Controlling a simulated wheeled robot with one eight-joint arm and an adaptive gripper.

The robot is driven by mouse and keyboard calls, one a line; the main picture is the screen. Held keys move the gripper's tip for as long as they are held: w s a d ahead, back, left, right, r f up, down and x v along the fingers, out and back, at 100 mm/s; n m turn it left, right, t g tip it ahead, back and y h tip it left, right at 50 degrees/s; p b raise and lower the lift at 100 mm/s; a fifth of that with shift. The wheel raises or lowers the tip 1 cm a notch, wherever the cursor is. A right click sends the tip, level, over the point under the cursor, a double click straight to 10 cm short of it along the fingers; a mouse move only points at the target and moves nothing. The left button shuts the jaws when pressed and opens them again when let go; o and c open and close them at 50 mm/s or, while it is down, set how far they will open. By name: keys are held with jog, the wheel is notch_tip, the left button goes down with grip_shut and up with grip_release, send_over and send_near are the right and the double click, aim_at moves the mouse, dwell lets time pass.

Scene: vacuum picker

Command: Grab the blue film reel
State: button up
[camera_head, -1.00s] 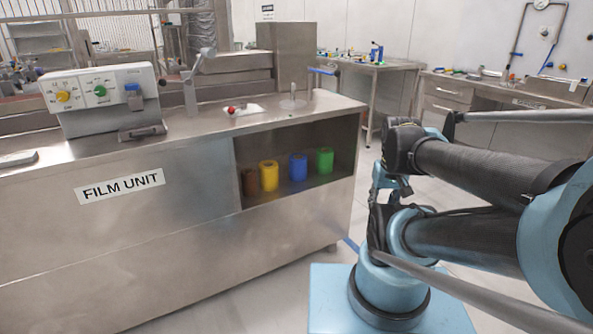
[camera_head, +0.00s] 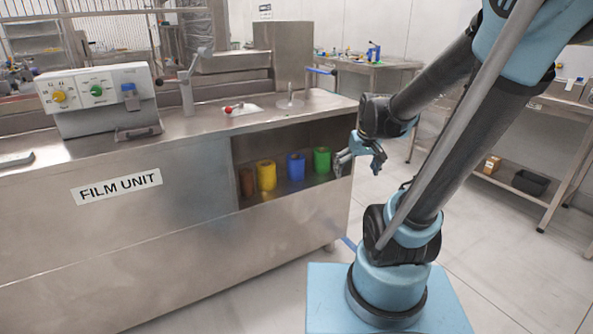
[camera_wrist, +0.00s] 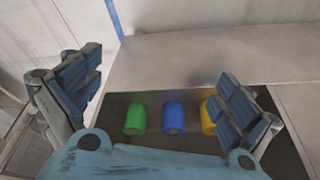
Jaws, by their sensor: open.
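The blue film reel (camera_head: 296,167) stands on the shelf inside the open compartment of the film unit, between a yellow reel (camera_head: 266,175) and a green reel (camera_head: 321,160). In the wrist view the blue reel (camera_wrist: 173,118) lies ahead, between the fingers' directions, with the green reel (camera_wrist: 135,119) to its left and the yellow reel (camera_wrist: 208,116) partly behind the right finger. My gripper (camera_head: 358,160) is open and empty, outside the compartment at its right end. In the wrist view its two fingers (camera_wrist: 160,100) are spread wide.
A brown reel (camera_head: 247,182) stands at the compartment's left end. The film unit (camera_head: 150,235) has a steel top above the opening and a right side wall near my gripper. Free floor (camera_head: 500,260) lies to the right. Side tables stand behind.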

aim_at(301, 167)
jog(key=w+a+f+n, duration=0.1)
jog(key=w+a+f, duration=0.5)
jog(key=w, duration=0.5)
jog(key=w+a+f+n+t+y, duration=0.1)
jog(key=w+a+f, duration=0.4)
jog(key=w, duration=0.5)
jog(key=w+a+f+n+y, duration=0.1)
jog(key=w+a+f+n, duration=0.1)
jog(key=w+a+f, duration=0.4)
jog(key=shift+w+a+f+t, duration=0.15)
jog(key=shift+w+a, duration=0.35)
jog(key=shift+w, duration=0.45)
jog(key=shift+w+a+f+t, duration=0.1)
jog(key=shift+w+a, duration=0.45)
jog(key=shift+w, duration=0.4)
jog(key=shift+w+a+f+t, duration=0.15)
jog(key=shift+w+a, duration=0.35)
jog(key=shift+w, duration=0.45)
jog(key=w+a, duration=0.1)
jog(key=w+a+f, duration=0.1)
jog(key=w, duration=0.1)
jog(key=shift+f, duration=0.2)
jog(key=shift+w+a+f, duration=0.2)
jog(key=shift+w+f, duration=0.1)
jog(key=shift+f, duration=0.3)
jog(key=c, duration=1.4)
jog(key=shift+r, duration=0.1)
